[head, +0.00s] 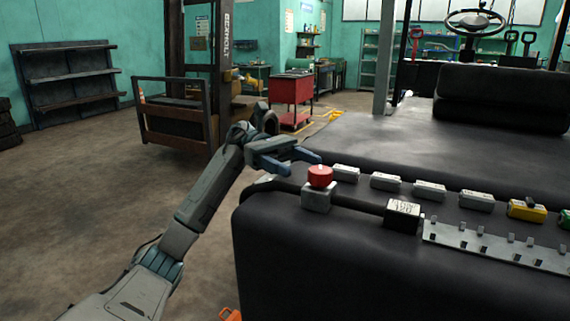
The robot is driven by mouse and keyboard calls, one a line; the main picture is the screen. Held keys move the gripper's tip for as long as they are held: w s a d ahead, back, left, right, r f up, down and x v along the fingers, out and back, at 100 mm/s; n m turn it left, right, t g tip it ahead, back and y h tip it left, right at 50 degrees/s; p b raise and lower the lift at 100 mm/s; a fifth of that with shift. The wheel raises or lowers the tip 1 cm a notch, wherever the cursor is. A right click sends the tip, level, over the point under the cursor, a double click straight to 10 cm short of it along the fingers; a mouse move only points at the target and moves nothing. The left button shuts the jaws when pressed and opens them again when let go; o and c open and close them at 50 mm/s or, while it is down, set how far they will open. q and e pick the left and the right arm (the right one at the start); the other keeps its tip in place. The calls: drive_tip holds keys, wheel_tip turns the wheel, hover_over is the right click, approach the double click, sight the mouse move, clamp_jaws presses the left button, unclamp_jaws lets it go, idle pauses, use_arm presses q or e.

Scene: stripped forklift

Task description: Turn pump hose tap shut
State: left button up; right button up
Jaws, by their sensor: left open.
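My left gripper (300,163) reaches in from the left above the left end of the dark forklift body (330,245). Its two fingers are apart, with nothing visible between them. Just right of and below the fingertips, a red round knob (320,176) sits on a small grey block (318,197). The fingers look close to the knob, but I cannot tell whether they touch it. No hose shows, and I cannot make out which part is the pump hose tap. My right gripper is not in view.
Several pale labelled blocks (385,182) and a yellow one (526,210) line the body's top. A larger labelled block (403,215) and a metal strip with pegs (490,245) lie in front. The seat (500,98) is behind. Bare floor (90,200) is open at left.

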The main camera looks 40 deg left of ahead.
use_arm(q)
drive_tip(key=shift+w+a+b, duration=0.15)
drive_tip(key=shift+w+a, duration=0.05)
drive_tip(key=shift+a, duration=0.8)
drive_tip(key=shift+w+a+b, duration=0.15)
drive_tip(key=shift+a, duration=0.8)
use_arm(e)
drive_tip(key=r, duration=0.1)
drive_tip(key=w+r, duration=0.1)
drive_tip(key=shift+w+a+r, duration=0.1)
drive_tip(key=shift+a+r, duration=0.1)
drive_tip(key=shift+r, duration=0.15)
